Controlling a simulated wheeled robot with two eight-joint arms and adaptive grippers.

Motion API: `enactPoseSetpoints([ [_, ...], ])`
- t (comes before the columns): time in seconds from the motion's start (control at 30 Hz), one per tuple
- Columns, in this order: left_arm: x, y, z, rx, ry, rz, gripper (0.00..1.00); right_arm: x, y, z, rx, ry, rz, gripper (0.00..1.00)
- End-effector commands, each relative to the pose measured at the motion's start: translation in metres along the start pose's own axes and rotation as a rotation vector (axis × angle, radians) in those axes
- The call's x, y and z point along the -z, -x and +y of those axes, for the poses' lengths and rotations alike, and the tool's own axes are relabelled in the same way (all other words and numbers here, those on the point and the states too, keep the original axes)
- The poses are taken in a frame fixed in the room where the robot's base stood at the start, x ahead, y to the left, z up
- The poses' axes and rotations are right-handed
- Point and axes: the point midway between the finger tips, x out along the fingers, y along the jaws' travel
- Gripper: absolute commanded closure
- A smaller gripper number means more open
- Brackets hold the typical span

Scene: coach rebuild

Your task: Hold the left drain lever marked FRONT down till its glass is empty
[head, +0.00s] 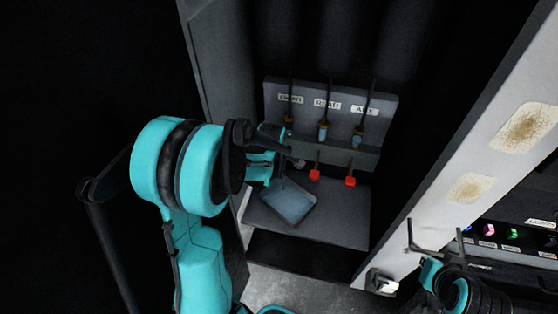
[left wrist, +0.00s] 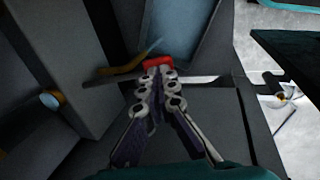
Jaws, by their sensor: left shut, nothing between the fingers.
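The FRONT label (head: 291,99) is leftmost on the grey drain panel (head: 330,95). Its glass (head: 289,120) hangs below, small and partly hidden by my left arm; I cannot tell its level. My left gripper (head: 296,163) is in front of the panel, below that glass. In the left wrist view the gripper (left wrist: 157,72) is shut and empty, its fingertips at a red lever end (left wrist: 158,62); I cannot tell whether they press it. The left lever is hidden in the head view. My right gripper (head: 434,236) is at the lower right, apart from the panel, its fingers looking spread.
Two red levers, under REAR (head: 315,174) and AUX (head: 350,181), stand right of my left gripper. A tray (head: 306,212) with bluish liquid lies below. A grey side wall (head: 215,70) is left, a pale post (head: 470,145) right.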

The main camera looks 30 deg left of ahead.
Motion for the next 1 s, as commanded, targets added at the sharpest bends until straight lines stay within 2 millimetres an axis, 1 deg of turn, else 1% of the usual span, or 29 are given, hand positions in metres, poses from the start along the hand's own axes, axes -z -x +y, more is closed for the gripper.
enactPoseSetpoints([
  [0.4, 0.0, 0.001, 0.0, 0.0, 0.0, 0.0, 1.0, 0.0, 0.0, 0.0, 0.0, 0.0, 0.0, 1.0],
  [0.73, 0.0, 0.014, 0.005, 0.0, 0.0, 0.0, 1.0, 0.006, 0.009, 0.0, 0.0, 0.0, 0.0, 1.0],
  [1.0, 0.0, 0.015, 0.005, 0.0, 0.0, 0.0, 1.0, 0.006, 0.009, 0.0, 0.0, 0.0, 0.0, 1.0],
])
